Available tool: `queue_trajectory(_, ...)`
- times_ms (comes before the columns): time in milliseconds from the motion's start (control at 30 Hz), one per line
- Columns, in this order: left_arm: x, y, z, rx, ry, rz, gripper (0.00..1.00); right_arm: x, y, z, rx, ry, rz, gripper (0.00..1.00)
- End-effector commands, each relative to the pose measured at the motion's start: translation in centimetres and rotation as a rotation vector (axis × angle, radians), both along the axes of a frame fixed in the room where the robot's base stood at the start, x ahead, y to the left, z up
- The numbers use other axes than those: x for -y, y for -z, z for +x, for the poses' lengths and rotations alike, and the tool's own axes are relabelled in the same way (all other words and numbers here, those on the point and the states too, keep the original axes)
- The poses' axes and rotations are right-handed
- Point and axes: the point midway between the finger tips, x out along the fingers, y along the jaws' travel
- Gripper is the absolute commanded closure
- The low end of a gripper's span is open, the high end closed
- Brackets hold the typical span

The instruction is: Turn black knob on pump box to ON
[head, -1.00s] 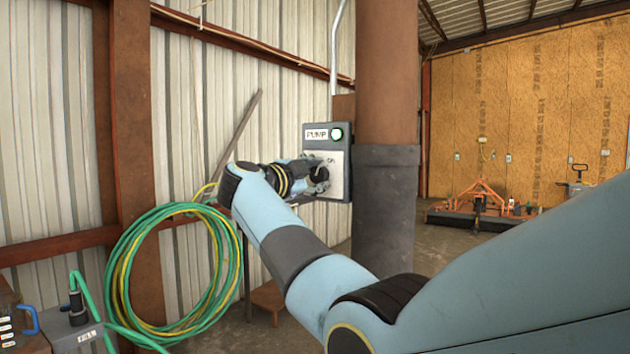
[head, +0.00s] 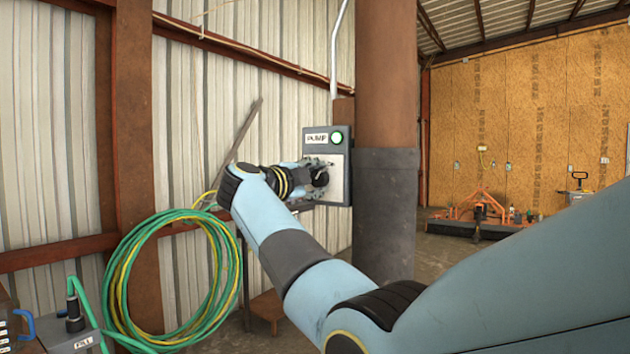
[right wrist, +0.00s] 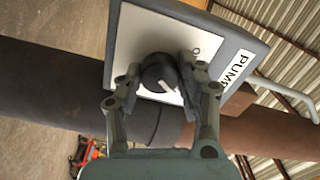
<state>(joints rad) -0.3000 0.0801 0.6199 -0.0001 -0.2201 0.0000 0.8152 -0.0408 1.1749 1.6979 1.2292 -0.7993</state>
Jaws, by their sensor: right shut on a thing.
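The pump box (head: 313,140) is a grey box with a white plate, a PUMP label and a lit green lamp (head: 337,137), mounted beside a brown column. In the right wrist view the box (right wrist: 255,40) is tilted, and the black knob (right wrist: 157,70) sits between my right gripper's fingers. The knob's light pointer line is directed toward the ON print (right wrist: 196,53). My right gripper (right wrist: 160,85) is shut on the knob, with a finger on each side. In the head view the right gripper (head: 318,175) covers most of the knob. My left gripper is not in view.
A brown column (head: 385,110) with a grey wrap (head: 384,215) stands right of the box. Green and yellow hose coils (head: 135,270) hang at the left. An orange implement (head: 482,210) stands on the floor far back.

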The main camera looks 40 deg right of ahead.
Motion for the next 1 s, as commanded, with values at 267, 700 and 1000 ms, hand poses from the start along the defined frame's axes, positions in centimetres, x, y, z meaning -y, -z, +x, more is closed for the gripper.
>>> queue_trajectory(267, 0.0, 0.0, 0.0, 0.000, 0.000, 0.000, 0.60, 0.0, 0.1, 0.0, 0.000, -0.001, 0.001, 0.39)
queue_trajectory(700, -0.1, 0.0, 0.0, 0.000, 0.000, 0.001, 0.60, -2.7, 0.1, -1.0, 0.000, -0.003, 0.003, 0.39)
queue_trajectory(1000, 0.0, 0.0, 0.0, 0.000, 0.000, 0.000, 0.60, -6.6, 0.2, -2.7, -0.002, -0.001, 0.002, 0.39)
